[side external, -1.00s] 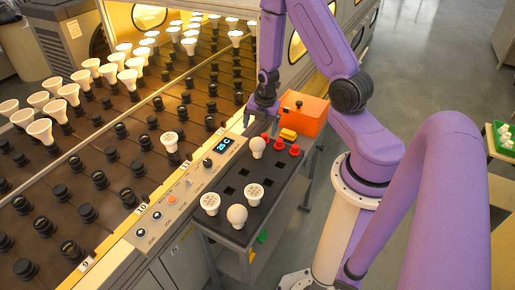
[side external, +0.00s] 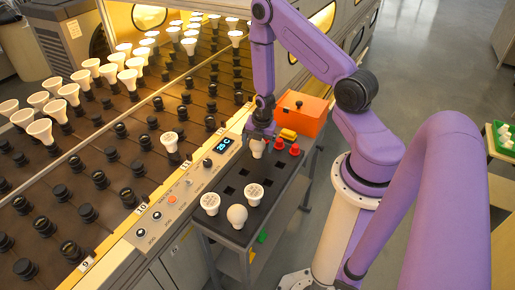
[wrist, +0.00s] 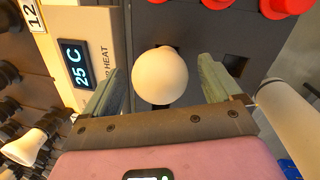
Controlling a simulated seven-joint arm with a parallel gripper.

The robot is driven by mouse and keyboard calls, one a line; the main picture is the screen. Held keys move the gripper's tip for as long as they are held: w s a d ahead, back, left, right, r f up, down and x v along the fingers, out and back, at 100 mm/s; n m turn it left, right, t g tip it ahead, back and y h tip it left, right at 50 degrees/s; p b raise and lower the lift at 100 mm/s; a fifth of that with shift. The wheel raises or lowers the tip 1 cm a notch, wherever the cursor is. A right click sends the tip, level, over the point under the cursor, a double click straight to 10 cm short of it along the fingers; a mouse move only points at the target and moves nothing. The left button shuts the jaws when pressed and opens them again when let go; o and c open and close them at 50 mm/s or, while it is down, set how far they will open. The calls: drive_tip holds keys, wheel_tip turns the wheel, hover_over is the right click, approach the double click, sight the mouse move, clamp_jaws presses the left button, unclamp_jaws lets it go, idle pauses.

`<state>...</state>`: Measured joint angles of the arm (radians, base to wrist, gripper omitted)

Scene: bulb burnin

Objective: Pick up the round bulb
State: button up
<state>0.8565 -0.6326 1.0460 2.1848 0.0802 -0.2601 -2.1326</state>
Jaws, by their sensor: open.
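A white round bulb (side external: 257,148) stands in the far part of the black tray (side external: 261,220). My gripper (side external: 260,139) is directly above it, pointing down, and covers part of it in the side view. In the wrist view the round bulb (wrist: 159,77) sits between my two spread grey-green fingers (wrist: 163,84), with a gap visible on each side. My gripper is open and holds nothing.
Two flat-faced bulbs (side external: 210,202) (side external: 253,193) stand in the tray. Red knobs (side external: 286,149), a yellow piece (side external: 288,134) and an orange box (side external: 302,114) lie beyond the bulb. The control panel (side external: 189,191), its display reading 25 C, runs along the left.

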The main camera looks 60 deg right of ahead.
drive_tip(key=shift+w+f, duration=0.1)
drive_tip(key=shift+f, duration=0.55)
drive_tip(key=c, duration=1.1)
drive_tip(key=shift+r, duration=0.15)
